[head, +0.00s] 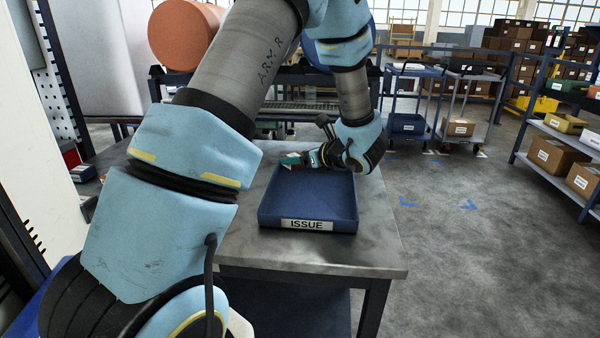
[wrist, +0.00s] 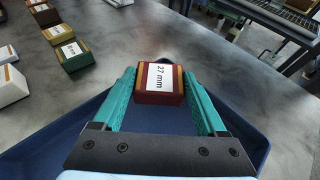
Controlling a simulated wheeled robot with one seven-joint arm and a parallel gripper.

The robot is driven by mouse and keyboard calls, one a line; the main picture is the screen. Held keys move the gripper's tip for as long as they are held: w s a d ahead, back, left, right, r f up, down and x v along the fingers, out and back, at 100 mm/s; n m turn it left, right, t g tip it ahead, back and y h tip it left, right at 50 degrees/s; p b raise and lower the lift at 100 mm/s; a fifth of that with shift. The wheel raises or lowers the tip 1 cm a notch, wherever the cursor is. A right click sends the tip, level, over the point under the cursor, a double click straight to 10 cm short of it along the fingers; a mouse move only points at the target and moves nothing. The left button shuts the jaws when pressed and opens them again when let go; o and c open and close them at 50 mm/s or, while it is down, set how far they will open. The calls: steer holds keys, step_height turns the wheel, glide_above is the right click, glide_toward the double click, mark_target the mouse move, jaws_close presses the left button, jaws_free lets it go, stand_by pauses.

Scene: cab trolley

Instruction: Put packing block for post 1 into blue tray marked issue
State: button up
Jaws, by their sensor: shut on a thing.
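The held packing block (wrist: 158,84) is dark red with yellowish bands and a white label reading "27 mm". My gripper (wrist: 158,90) is shut on it, with a teal finger on each side. In the head view my gripper (head: 296,160) is at the back edge of the blue tray, and the block is mostly hidden there. The blue tray (head: 308,225) has a white "ISSUE" label on its front and looks empty. Its blue walls also show below the fingers in the wrist view (wrist: 45,150). I cannot tell how high the block is above the tray.
The tray sits on a grey metal bench (head: 370,255). Several other labelled blocks stand left in the wrist view, including a green one (wrist: 74,55) and an olive one (wrist: 58,34). Trolleys (head: 410,122) and a shelf rack (head: 560,150) stand beyond clear floor.

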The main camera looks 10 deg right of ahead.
mark_target(299, 182)
steer(key=shift+f, duration=2.2)
steer(key=shift+f, duration=0.2)
steer(key=o, duration=1.3)
steer(key=shift+r, duration=0.1)
steer(key=shift+r+p, duration=0.2)
steer(key=shift+p, duration=0.15)
steer(key=b+v, duration=0.2)
steer(key=v, duration=1)
steer(key=shift+s+a+f, duration=0.1)
steer(key=shift+s+f, duration=0.05)
